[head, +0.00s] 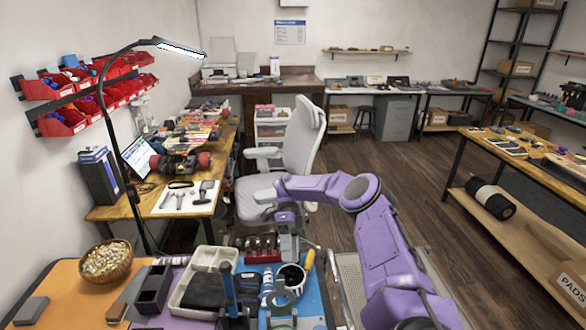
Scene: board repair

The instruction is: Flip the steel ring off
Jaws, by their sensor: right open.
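My right gripper (289,256), on the purple arm, points down over the cluttered front bench. It is open, and nothing shows between its fingers. Just below it is a round thing with a pale rim and dark inside (291,283). I cannot tell which of these, if either, is the steel ring. The gripper hides part of what lies behind it, and the picture is too small to tell whether it touches the round thing. My left gripper is not in view.
A yellow-handled tool (309,260) stands right of the round thing. A blue upright post (228,285) and a pale divided tray (208,264) are to its left. A wooden bowl (107,262) sits farther left. The orange mat (68,295) has bare room.

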